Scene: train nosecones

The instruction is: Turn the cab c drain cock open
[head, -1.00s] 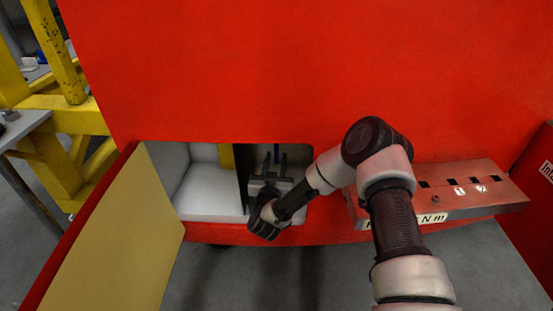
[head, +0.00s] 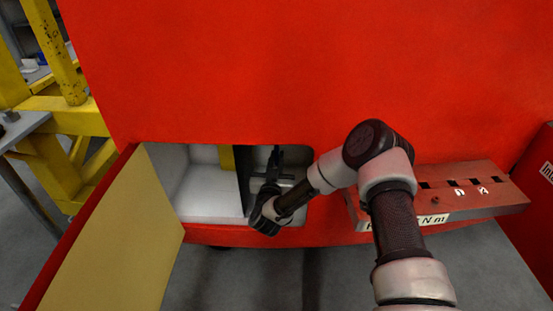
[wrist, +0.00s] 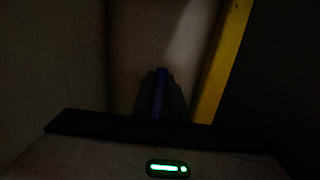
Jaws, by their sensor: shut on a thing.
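The cab c drain cock shows as a narrow blue handle (wrist: 160,88) in the dark wrist view, upright between two dark fingers. My gripper (head: 276,152) reaches into the right-hand part of the open recess in the red nosecone (head: 300,75). Its fingers are shut on the blue handle, and they show on both sides of it in the wrist view. In the head view the fingers hide the handle. The cock's body and its open or closed marking cannot be made out.
The recess has a white left compartment (head: 208,195), a dark divider and a yellow strip (wrist: 222,65) close by. An open door with a tan inner face (head: 120,235) stands at left. A red slotted bracket (head: 450,195) juts out at right. Yellow framing (head: 65,125) stands far left.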

